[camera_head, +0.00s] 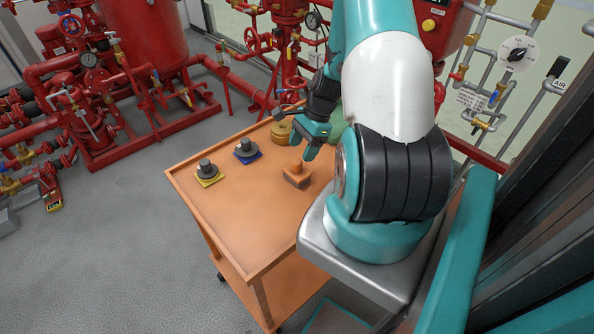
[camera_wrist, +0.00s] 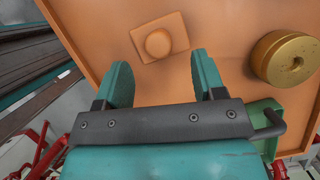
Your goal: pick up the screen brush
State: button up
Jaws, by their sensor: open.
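The screen brush (camera_head: 298,176) looks like an orange-brown block with a round knob on top and a dark underside. It stands upright on the orange cart (camera_head: 237,229). In the wrist view the brush (camera_wrist: 172,35) is seen from above, knob up, just beyond the fingertips. My gripper (camera_head: 309,148) is above the cart near the brush, apart from it. In the wrist view my gripper (camera_wrist: 161,62) is open, with nothing between its two teal fingers.
A brass disc (camera_head: 281,134) with a hole lies behind the gripper, and also shows in the wrist view (camera_wrist: 285,62). A green item (camera_head: 337,131) is beside it. Dark fittings on a yellow base (camera_head: 208,173) and blue base (camera_head: 246,151) stand left. The cart's front is clear.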

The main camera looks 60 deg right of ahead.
aim_at(297, 161)
jog(key=shift+p+x, duration=0.9)
jog(key=shift+x, duration=1.85)
jog(key=shift+s, duration=0.1)
jog(key=shift+c, duration=0.2)
jog(key=c, duration=1)
